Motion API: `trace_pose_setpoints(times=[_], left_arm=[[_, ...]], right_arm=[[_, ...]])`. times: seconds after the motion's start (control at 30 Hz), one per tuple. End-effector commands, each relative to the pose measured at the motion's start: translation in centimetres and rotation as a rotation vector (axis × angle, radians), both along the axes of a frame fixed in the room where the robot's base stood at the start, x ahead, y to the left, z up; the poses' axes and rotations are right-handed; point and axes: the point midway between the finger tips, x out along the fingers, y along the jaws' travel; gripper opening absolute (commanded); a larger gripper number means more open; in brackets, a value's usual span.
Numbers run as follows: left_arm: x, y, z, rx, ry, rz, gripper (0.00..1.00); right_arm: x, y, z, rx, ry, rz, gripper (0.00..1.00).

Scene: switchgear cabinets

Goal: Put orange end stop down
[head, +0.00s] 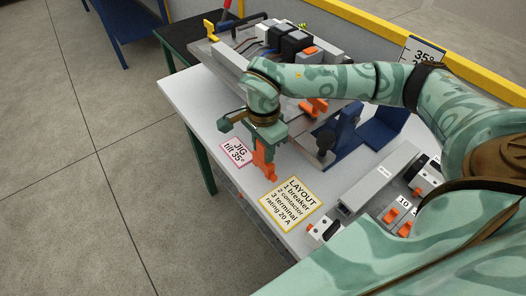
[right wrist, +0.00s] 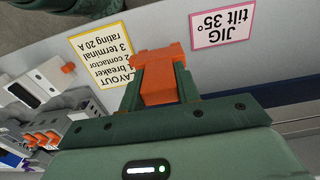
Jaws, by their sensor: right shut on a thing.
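My right gripper (head: 263,150) is shut on the orange end stop (head: 264,167) over the near left part of the pale table (head: 205,103). The end stop hangs below the fingers, between the JIG tilt card and the LAYOUT card; I cannot tell whether it touches the table. In the right wrist view the orange end stop (right wrist: 160,82) sits between the green fingers (right wrist: 161,84). My left gripper is not in view.
The pink-edged JIG card (head: 236,153) and yellow-edged LAYOUT card (head: 291,203) lie on the table. A tilted jig with blue brackets (head: 345,135) and mounted devices (head: 293,43) stands behind. Loose modules (head: 398,216) and a grey channel (head: 372,184) lie at the right.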

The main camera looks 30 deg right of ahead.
Motion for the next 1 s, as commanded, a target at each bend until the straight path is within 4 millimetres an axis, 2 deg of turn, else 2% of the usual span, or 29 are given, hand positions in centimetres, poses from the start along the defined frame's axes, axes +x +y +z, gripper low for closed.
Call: trace_pose_setpoints(times=[0.03, 0.13, 0.37, 0.77, 0.8, 0.83, 0.87, 1.0], left_arm=[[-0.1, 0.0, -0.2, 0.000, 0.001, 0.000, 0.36], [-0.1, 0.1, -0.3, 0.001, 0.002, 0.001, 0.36], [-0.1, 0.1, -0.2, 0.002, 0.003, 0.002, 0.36], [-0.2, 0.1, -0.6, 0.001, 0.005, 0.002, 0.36], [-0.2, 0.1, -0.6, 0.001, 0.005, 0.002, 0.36], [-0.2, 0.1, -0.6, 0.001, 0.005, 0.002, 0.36], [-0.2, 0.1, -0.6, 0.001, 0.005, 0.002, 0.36], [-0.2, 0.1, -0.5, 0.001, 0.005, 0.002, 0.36]], right_arm=[[-0.1, 0.1, -1.0, 0.001, 0.004, 0.001, 0.05], [0.0, 0.1, -1.7, 0.001, 0.001, 0.000, 0.05], [0.0, 0.0, -1.7, 0.000, -0.001, 0.001, 0.05], [0.0, 0.0, -2.8, 0.000, 0.000, 0.001, 0.05], [0.0, 0.1, -2.8, 0.000, -0.001, 0.001, 0.41], [0.0, 0.0, -2.8, 0.000, -0.001, 0.001, 0.49], [0.0, 0.1, -2.8, 0.000, -0.001, 0.001, 0.54], [0.0, 0.1, -2.8, 0.000, -0.001, 0.001, 0.54]])
